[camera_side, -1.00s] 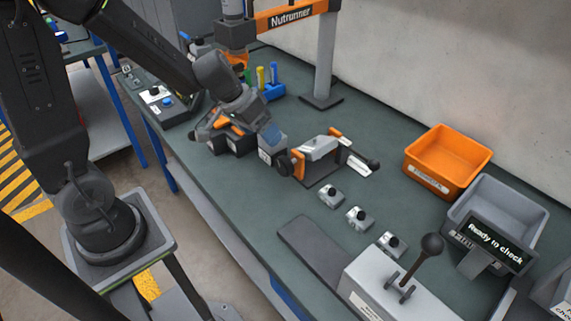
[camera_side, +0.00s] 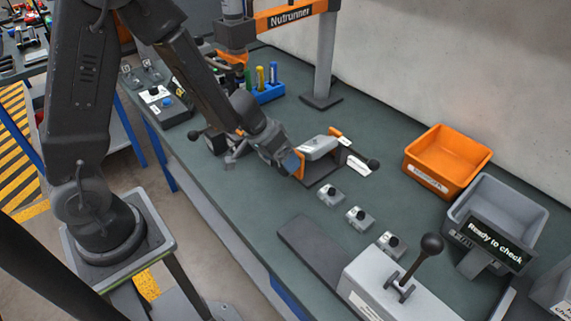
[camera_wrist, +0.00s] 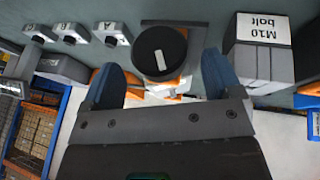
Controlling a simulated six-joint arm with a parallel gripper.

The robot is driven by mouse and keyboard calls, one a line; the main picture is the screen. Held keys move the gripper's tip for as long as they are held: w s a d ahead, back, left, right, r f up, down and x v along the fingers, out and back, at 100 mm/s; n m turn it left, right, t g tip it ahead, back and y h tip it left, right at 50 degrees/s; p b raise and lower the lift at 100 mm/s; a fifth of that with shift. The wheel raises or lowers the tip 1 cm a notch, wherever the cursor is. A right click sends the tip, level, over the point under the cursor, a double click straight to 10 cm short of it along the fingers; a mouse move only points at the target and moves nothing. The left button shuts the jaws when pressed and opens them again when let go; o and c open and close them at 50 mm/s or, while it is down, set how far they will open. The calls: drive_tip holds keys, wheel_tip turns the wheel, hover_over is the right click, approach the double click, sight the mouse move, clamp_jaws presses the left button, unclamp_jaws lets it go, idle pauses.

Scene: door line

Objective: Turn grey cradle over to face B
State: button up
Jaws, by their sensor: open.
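The grey cradle (camera_side: 318,147) sits between orange end plates on a dark base in the side view. A black ball-ended lever (camera_side: 372,164) sticks out at its right end. In the wrist view a round black knob (camera_wrist: 160,55) with a white mark faces me and hides most of the cradle. My gripper (camera_side: 288,163) is at the cradle's left end in the side view and covers the knob there. In the wrist view my gripper (camera_wrist: 163,75) is open, with one blue finger to each side of the knob. I cannot tell whether they touch it.
Three small blocks with black buttons stand in front of the cradle; the middle one (camera_side: 359,218) is labelled B (camera_wrist: 70,40) in the wrist view. M10 bolt bins (camera_wrist: 258,48) are close to my right finger. An orange bin (camera_side: 447,160) and grey bin (camera_side: 497,207) stand right.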

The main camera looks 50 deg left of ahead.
drive_tip(key=shift+x, duration=1.65)
drive_tip(key=c, duration=0.9)
